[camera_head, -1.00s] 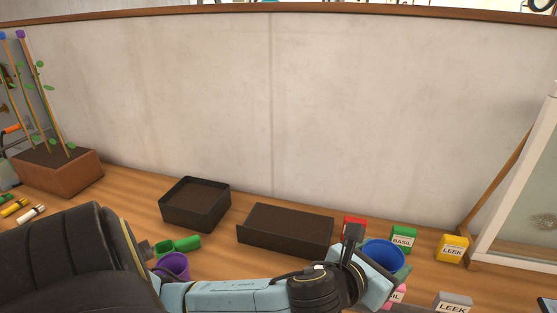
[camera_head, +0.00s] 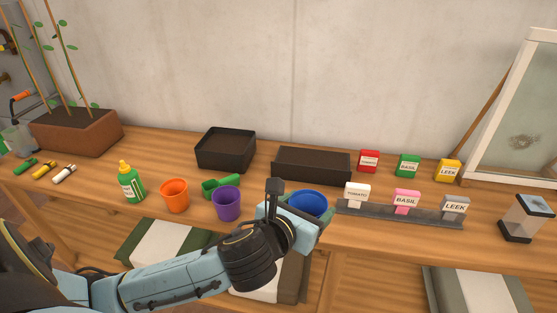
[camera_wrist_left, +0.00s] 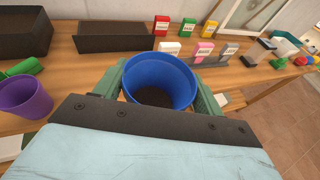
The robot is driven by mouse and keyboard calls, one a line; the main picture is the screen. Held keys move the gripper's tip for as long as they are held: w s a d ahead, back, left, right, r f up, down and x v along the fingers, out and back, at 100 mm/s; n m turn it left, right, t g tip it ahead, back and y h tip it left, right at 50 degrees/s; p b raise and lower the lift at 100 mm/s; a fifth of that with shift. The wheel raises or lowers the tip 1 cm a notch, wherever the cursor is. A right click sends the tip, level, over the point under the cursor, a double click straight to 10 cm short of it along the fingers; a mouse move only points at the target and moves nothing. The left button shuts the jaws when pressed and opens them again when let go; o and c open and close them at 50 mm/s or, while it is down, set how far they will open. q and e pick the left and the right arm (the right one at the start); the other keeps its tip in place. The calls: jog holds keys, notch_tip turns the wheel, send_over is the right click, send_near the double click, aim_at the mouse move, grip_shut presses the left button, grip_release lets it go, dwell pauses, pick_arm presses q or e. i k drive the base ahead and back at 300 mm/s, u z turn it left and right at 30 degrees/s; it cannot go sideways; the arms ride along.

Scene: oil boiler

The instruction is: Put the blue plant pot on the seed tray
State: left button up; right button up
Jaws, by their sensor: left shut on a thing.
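The blue plant pot (camera_head: 308,203) is upright between the green fingers of my left gripper (camera_head: 300,213), which is shut on it. In the left wrist view the blue pot (camera_wrist_left: 160,78) shows its open mouth and dark inside, with a finger on each side. Two dark trays lie along the wall: a squarish one (camera_head: 226,165) and a longer one (camera_head: 313,165); I cannot tell which is the seed tray. The pot is on the near side of the longer tray, apart from it. Its base is hidden. My right gripper is not in view.
Purple pot (camera_head: 227,202), orange pot (camera_head: 174,195), green scoop (camera_head: 217,187) and green bottle (camera_head: 131,182) stand left of the gripper.

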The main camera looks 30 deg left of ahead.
aim_at(321, 162)
jog(key=u, duration=0.25)
jog(key=i, duration=1)
